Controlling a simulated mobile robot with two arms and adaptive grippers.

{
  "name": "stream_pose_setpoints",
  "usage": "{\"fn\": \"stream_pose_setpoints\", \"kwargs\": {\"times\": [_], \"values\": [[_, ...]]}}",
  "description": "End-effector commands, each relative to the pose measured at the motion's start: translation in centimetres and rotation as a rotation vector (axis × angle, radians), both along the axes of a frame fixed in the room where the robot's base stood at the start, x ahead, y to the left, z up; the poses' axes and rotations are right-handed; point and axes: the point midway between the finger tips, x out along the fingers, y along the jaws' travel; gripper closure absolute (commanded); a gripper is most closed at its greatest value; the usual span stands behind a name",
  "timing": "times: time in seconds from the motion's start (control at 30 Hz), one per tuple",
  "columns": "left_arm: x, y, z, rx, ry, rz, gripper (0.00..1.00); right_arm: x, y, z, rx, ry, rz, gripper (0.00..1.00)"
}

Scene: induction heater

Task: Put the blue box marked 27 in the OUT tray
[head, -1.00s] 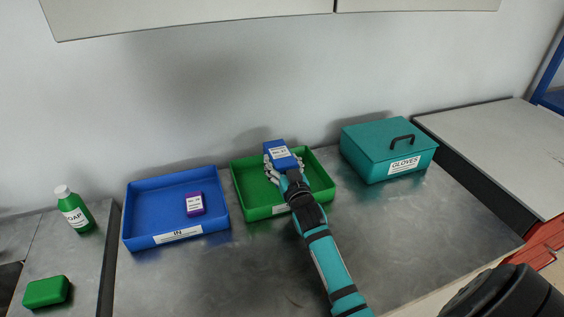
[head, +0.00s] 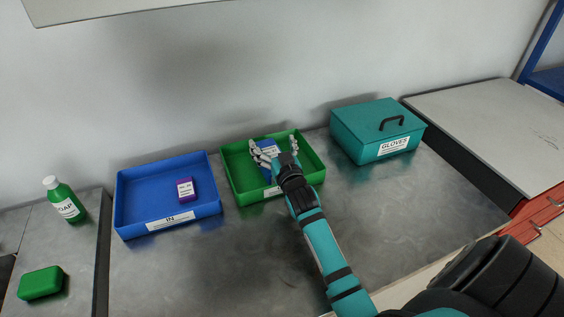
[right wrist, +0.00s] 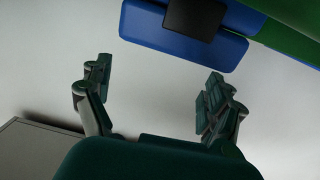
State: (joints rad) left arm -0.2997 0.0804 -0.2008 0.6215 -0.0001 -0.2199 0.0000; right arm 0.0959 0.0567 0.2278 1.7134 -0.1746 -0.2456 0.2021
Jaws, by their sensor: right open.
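The blue box (head: 269,150) with a white label lies in the green tray (head: 312,178); its number is too small to read here. My right gripper (head: 274,144) is open over that tray, with its fingers spread on both sides of the box and hiding part of it. The tray's front label is mostly hidden by my arm. In the right wrist view the fingers of my right gripper (right wrist: 155,85) are apart with nothing between them. A blue shape with a dark square shows beyond them; I cannot tell what it is. My left gripper is not in view.
The blue IN tray (head: 119,205) to the left holds a purple box (head: 187,189). A teal GLOVES box (head: 360,140) stands to the right. A soap bottle (head: 64,203) and a green block (head: 41,283) are at the far left. The front of the steel counter (head: 200,275) is clear.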

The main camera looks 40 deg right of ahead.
Motion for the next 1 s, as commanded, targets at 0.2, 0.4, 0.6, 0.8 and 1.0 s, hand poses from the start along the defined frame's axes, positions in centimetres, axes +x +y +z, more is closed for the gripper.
{"fn": "stream_pose_setpoints", "kwargs": {"times": [0.2,0.4,0.6,0.8,1.0], "values": [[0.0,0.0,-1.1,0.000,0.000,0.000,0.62,-5.1,1.4,-0.8,0.003,0.008,-0.001,0.09],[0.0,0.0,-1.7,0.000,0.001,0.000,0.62,-8.7,2.4,-0.7,0.002,0.009,-0.001,0.09],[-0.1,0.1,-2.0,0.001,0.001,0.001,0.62,-10.4,2.9,-0.5,0.002,0.008,-0.001,0.09],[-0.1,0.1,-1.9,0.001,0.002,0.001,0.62,-10.6,3.0,-0.4,0.003,0.006,-0.001,0.09],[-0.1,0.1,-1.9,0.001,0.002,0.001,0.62,-10.6,3.0,-0.4,0.003,0.006,-0.001,0.09]]}}
